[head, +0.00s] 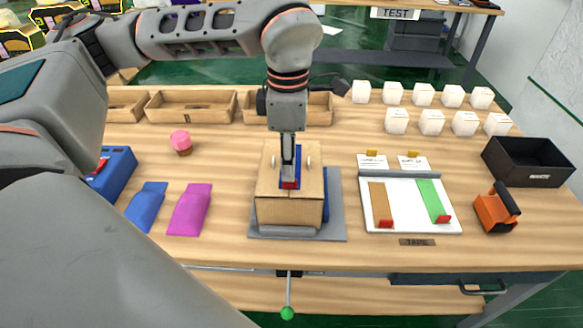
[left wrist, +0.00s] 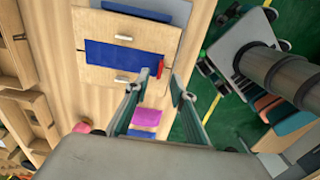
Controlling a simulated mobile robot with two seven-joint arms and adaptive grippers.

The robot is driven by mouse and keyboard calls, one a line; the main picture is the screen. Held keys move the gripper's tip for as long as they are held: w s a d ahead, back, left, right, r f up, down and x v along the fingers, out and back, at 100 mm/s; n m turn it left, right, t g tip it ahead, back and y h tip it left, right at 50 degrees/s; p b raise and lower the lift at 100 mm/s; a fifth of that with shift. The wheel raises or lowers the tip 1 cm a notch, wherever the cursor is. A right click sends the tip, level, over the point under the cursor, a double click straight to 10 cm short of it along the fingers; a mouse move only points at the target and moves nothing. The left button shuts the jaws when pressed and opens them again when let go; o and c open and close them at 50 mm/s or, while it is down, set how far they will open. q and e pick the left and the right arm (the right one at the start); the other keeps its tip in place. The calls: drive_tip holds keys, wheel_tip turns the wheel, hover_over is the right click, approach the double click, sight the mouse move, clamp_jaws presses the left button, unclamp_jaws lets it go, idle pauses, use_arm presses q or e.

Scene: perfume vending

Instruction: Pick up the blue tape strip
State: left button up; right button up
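The blue tape strip (head: 298,158) lies on top of a closed cardboard box (head: 267,188), along the middle between its flaps. Its red end tab (head: 290,184) is at the box's near edge. The strip also shows in the left wrist view (left wrist: 122,57), with the red tab (left wrist: 159,66) at its right end. My left gripper (head: 289,175) points down over the tab and hides part of the strip. In the left wrist view its fingers (left wrist: 161,79) are apart, with the tab just beyond and between the tips. Contact cannot be told. My right gripper is not in view.
The box stands on a grey mat (head: 335,230). A white tape board (head: 408,215) with brown and green strips is right. An orange dispenser (head: 494,210) and black waste bin (head: 530,165) stand further right. Blue (head: 146,205) and magenta (head: 190,209) sheets lie left; white cubes behind right.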

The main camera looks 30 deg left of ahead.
use_arm(q)
drive_tip(key=shift+f, duration=2.4)
clamp_jaws()
drive_tip(key=shift+r, duration=0.1)
wheel_tip(320, 180, up, 25)
drive_tip(key=p, duration=0.7)
